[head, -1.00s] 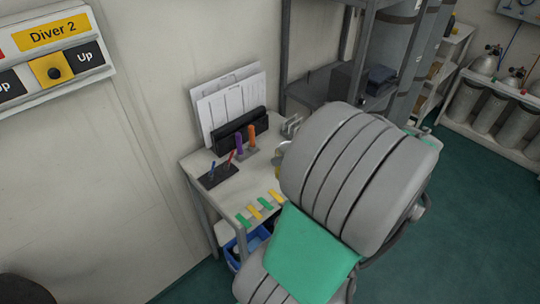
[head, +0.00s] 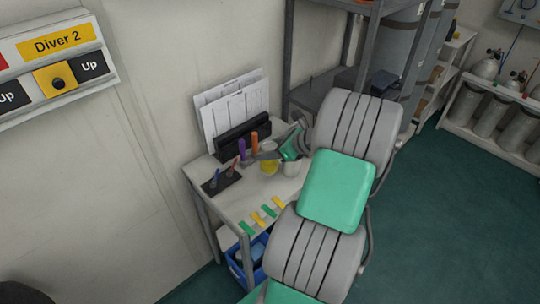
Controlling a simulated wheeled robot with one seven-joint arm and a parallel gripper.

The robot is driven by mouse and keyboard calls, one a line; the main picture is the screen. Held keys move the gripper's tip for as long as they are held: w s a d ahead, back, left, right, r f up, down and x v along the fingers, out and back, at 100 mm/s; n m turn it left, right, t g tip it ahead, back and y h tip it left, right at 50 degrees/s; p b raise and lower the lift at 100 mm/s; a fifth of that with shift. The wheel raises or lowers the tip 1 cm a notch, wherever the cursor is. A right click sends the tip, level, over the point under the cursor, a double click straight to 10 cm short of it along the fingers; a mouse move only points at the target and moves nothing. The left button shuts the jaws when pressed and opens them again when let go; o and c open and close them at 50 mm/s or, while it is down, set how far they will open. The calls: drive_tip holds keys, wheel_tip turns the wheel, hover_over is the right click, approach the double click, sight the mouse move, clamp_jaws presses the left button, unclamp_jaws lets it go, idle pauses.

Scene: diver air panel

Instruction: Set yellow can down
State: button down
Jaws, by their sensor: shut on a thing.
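The yellow can (head: 269,166) is at the back part of the small white table, in front of the black file holder. My gripper (head: 268,155) reaches in from the right and is shut on the can near its top. I cannot tell whether the can's base touches the table top. My grey and green arm covers the right side of the table.
A white cup (head: 292,168) stands just right of the can. A black pen tray (head: 221,183), purple and orange markers (head: 254,143) and the file holder (head: 242,135) are close by. Green and yellow strips (head: 259,217) lie along the front. The table top (head: 243,197) is bare between them.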

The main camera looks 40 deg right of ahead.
drive_tip(key=shift+f+p, duration=0.35)
drive_tip(key=shift+f, duration=1.35)
drive_tip(key=shift+c, duration=2.1)
unclamp_jaws()
drive_tip(key=shift+s+r, duration=0.1)
drive_tip(key=shift+r, duration=0.1)
drive_tip(key=v, duration=1.2)
drive_tip(key=w+a+r+n+g, duration=0.1)
drive_tip(key=w+a+n+g, duration=0.15)
drive_tip(key=a+n, duration=0.65)
drive_tip(key=w+a+r+n+g, duration=0.15)
drive_tip(key=w+a+n, duration=0.25)
drive_tip(key=a+n, duration=0.45)
drive_tip(key=s+a+r+n+g+h, duration=0.1)
drive_tip(key=s+a+n, duration=0.3)
drive_tip(key=a+n, duration=0.3)
drive_tip(key=s+a+r+n+g+h, duration=0.1)
drive_tip(key=s+a+n, duration=0.3)
drive_tip(key=a+n, duration=0.4)
drive_tip(key=shift+s+a+h+b, duration=0.3)
drive_tip(key=shift+a+h+b, duration=0.2)
drive_tip(key=shift+a, duration=0.1)
